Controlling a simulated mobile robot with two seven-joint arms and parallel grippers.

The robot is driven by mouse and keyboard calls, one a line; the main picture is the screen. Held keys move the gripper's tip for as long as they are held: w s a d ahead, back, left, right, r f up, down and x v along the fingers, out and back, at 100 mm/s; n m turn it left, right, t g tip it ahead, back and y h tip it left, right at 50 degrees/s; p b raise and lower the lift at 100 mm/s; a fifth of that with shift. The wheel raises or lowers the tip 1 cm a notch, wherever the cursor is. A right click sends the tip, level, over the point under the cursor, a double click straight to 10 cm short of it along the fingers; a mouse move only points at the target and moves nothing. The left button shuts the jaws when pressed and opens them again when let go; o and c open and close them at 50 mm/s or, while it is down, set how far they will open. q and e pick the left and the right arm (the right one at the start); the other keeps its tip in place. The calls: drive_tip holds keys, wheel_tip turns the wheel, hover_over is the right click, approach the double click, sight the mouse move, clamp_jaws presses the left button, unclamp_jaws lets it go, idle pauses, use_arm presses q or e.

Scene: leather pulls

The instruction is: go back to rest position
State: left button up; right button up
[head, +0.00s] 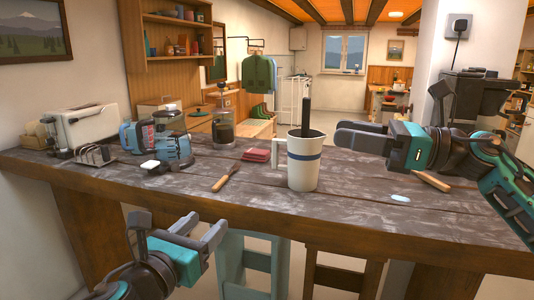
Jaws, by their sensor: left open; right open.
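My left gripper (178,222) is low at the front left, in front of the table's near edge. Its two dark fingers are apart and nothing is between them. My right gripper (389,113) is over the right part of the dark wooden table (340,217), to the right of the white jug.
A white jug with a blue band (303,168) stands mid-table, holding a dark upright object. Red cloths (257,155), a wooden-handled tool (224,180), a toaster (82,128) and a blue machine (157,138) lie further left. Two stools (246,262) stand below the front edge.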

use_arm(q)
drive_tip(key=s+f+n+g+y, duration=0.15)
drive_tip(key=s+f+n, duration=0.25)
drive_tip(key=f+n, duration=0.65)
drive_tip(key=s+f+n+g, duration=0.2)
drive_tip(key=s+f+n, duration=0.2)
drive_tip(key=f+n, duration=0.65)
use_arm(e)
drive_tip(key=s+d+f+m+t+h, duration=0.15)
drive_tip(key=f+m+t+h, duration=0.35)
drive_tip(key=f+m, duration=0.95)
drive_tip(key=s+f+m+t+h, duration=0.2)
drive_tip(key=f+m+t+h, duration=0.35)
drive_tip(key=f+m, duration=0.95)
use_arm(q)
drive_tip(key=s+a+f+n+g+y, duration=0.2)
drive_tip(key=s+a+f+n, duration=0.4)
drive_tip(key=s+f+n, duration=0.4)
drive_tip(key=s+n+y, duration=0.1)
drive_tip(key=s+n, duration=0.2)
drive_tip(key=n, duration=0.3)
drive_tip(key=shift+a+f+n, duration=0.15)
drive_tip(key=shift+f+n, duration=0.15)
drive_tip(key=shift+f, duration=0.1)
use_arm(e)
drive_tip(key=s+d+f+m+g+h, duration=0.2)
drive_tip(key=s+f+m+g+h, duration=0.3)
drive_tip(key=s+f+m, duration=1.3)
drive_tip(key=shift+s+f, duration=0.3)
drive_tip(key=shift+f, duration=0.45)
